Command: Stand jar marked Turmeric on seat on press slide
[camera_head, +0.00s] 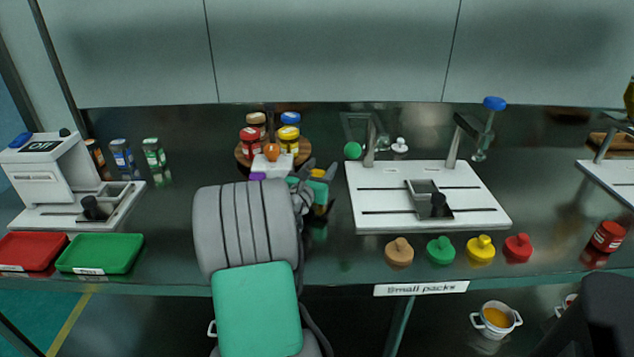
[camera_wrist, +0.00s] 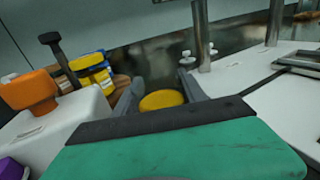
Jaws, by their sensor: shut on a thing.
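My gripper (camera_head: 314,182) is left of the white press in the middle of the bench. It is shut on a jar with a yellow lid (camera_wrist: 162,100), which shows between the fingers in the wrist view. In the head view, my gripper and arm hide most of this jar, and I cannot read its label. The press (camera_head: 370,180) has a metal slide (camera_head: 422,187) with a black knob (camera_head: 438,201) at its front. Part of the slide shows at the right of the wrist view (camera_wrist: 299,60).
Left of the press, several jars with red, yellow and blue lids (camera_head: 289,133) stand on a round wooden board. A white block with an orange knob (camera_head: 271,152) is close left of my gripper. Coloured stoppers (camera_head: 440,250) line the front edge. A red jar (camera_head: 607,236) stands far right.

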